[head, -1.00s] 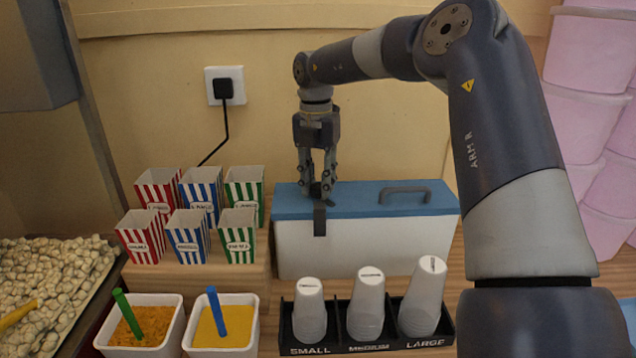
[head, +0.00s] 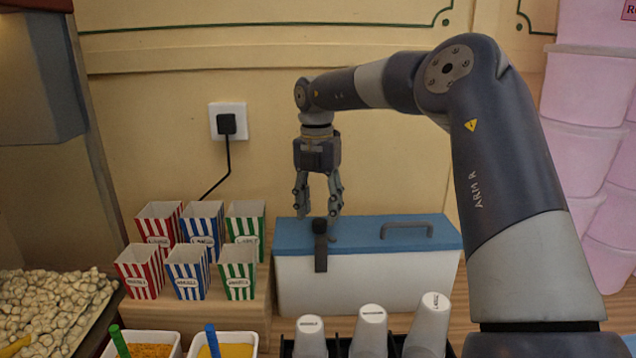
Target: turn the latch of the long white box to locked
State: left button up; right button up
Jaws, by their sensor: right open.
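The long white box (head: 390,284) stands on the wooden counter against the back wall. It has a blue lid (head: 365,236) with a grey handle (head: 406,230). A dark latch (head: 320,250) sits at the lid's front edge, left of the handle, and its bar hangs down over the white front. My right gripper (head: 319,212) points down just above the latch. Its fingers are apart and empty, and I cannot tell whether a fingertip touches the latch knob. My left gripper is not in view.
Striped popcorn boxes (head: 188,272) stand on a wooden step (head: 215,312) to the left. Stacked white cups (head: 371,330) in a black holder stand in front of the box. Pink tubs (head: 585,90) are stacked at the right. A plug and cord (head: 228,124) are on the wall.

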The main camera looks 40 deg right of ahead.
aim_at(318, 221)
notch_tip(318, 221, up, 10)
jog(key=shift+f, duration=0.2)
jog(key=shift+w+a, duration=0.1)
jog(key=shift+c, duration=0.2)
